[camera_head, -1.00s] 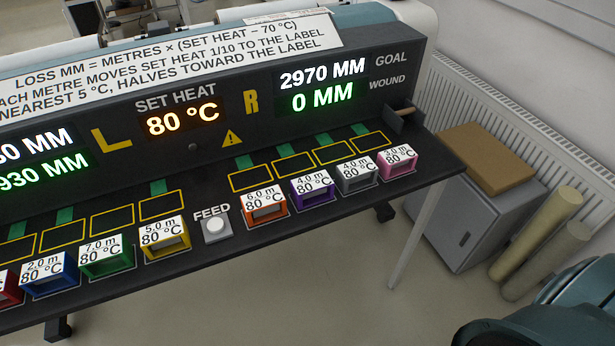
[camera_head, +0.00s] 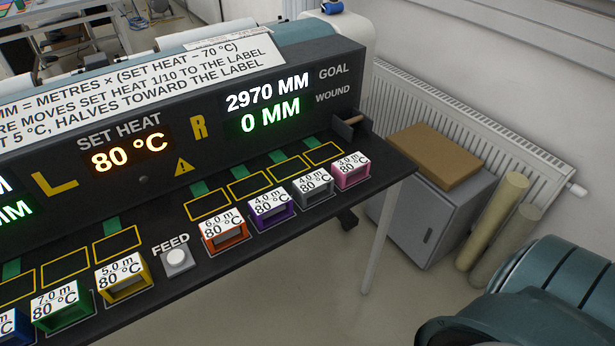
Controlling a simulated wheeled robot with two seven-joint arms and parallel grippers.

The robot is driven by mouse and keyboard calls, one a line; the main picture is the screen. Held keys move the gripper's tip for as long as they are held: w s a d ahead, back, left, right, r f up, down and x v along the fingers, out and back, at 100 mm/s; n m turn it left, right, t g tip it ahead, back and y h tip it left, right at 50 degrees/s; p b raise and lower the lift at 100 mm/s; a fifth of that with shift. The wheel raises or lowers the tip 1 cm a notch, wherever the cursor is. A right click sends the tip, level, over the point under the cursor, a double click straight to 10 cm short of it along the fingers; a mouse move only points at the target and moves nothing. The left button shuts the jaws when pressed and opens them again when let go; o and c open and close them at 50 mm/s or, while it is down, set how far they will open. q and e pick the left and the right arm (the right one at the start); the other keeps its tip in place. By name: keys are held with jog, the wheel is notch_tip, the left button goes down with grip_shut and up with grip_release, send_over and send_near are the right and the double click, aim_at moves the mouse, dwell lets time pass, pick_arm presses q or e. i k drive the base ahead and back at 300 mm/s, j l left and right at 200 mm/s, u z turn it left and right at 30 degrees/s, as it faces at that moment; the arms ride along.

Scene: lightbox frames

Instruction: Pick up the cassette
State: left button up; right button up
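Several coloured cassettes with white labels stand in a row along the front of the dark bench (camera_head: 230,283). From right they are pink (camera_head: 350,168) "3.0 m", grey (camera_head: 313,184) "4.0 m", purple (camera_head: 271,207) "4.0 m", orange (camera_head: 223,231) "6.0 m", yellow (camera_head: 122,277) "5.0 m" and green (camera_head: 62,307) "7.0 m". A blue one (camera_head: 8,326) is cut by the left edge. All readable labels say 80 °C. Each stands apart in a thin outline, in front of empty yellow-outlined squares. Neither gripper is in view. Part of my arm shows at lower right.
A FEED button (camera_head: 177,259) sits between the yellow and orange cassettes. The panel (camera_head: 240,140) behind shows SET HEAT 80 °C, GOAL 2970 MM and WOUND 0 MM. A grey cabinet (camera_head: 425,215) and two rolls (camera_head: 497,222) stand right of the bench. The floor in front is clear.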

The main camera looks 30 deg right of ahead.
aim_at(348, 170)
jog(key=z, duration=1.35)
jog(key=i+l, duration=0.3)
jog(key=l, duration=0.15)
jog(key=i+l, duration=0.3)
jog(key=l, duration=0.15)
jog(key=i+l, duration=0.25)
jog(key=l, duration=0.15)
jog(key=u, duration=1.3)
